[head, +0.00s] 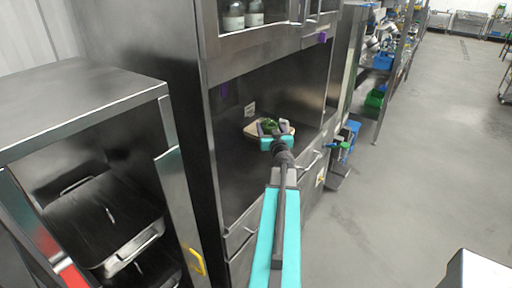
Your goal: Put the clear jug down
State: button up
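My gripper (272,128) is at the end of the teal and dark arm, in the recess of the steel cabinet, over its counter (240,170). Its two dark fingertips look apart, with something green (270,125) between or behind them. I cannot tell whether they hold anything. A round tan board or plate (250,131) lies behind the gripper and is partly hidden by it. I cannot make out a clear jug; a transparent one could be lost against the steel or behind the gripper.
An open steel cabinet (80,100) with a lidded metal pan (110,225) stands at the left. Bottles (234,17) sit in the upper cupboard. Shelves with blue and green bins (375,98) stand behind.

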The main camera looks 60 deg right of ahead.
jog(key=shift+f+b, duration=0.6)
jog(key=shift+f, duration=2.45)
jog(key=shift+f, duration=1.9)
jog(key=shift+f, duration=0.15)
jog(key=o, duration=1.4)
jog(key=shift+s, duration=0.1)
